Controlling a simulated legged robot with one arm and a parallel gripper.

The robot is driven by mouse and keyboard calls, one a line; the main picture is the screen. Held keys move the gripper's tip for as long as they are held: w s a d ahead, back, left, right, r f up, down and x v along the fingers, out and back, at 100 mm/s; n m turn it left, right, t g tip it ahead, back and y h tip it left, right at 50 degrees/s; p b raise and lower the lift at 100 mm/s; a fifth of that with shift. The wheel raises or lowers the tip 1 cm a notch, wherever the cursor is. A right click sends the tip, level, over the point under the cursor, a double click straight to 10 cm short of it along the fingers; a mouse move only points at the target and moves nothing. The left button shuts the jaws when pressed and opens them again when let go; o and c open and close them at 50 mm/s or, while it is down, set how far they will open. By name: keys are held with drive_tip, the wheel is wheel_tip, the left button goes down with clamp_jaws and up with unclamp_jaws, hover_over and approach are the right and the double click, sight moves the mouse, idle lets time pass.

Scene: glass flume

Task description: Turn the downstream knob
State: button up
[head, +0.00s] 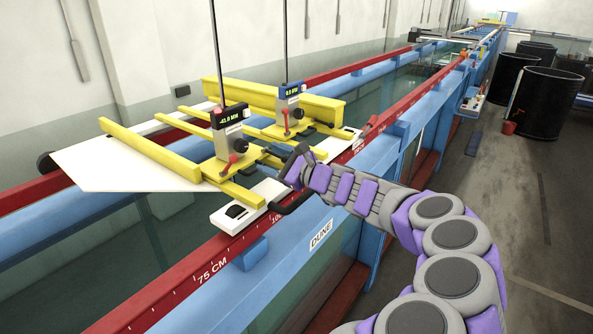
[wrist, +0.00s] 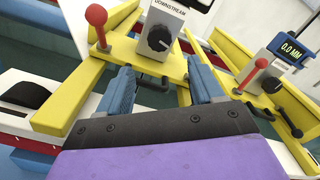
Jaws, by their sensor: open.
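The downstream knob (wrist: 160,38) is a black round knob with a light pointer mark, on a white gauge block labelled DOWNSTREAM. In the head view this gauge block (head: 228,135) is the nearer one, and its display appears to read 41.0 MM with an unclear sign. My gripper (wrist: 160,68) is open, with its two blue fingers apart and nothing between them. The knob shows just beyond the fingertips, roughly centred between them, with no visible contact. In the head view my gripper (head: 284,168) is beside the gauge carriage, and its fingers are hard to make out.
A second gauge block (head: 290,98) reads 0.0 MM, with its own black knob (wrist: 272,84). Yellow bars (head: 165,155) and the red rail (head: 200,270) surround the carriage.

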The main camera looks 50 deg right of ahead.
drive_tip(key=s+b, duration=0.1)
drive_tip(key=s, duration=0.6)
drive_tip(key=shift+s+d, duration=0.25)
drive_tip(key=shift+d, duration=0.05)
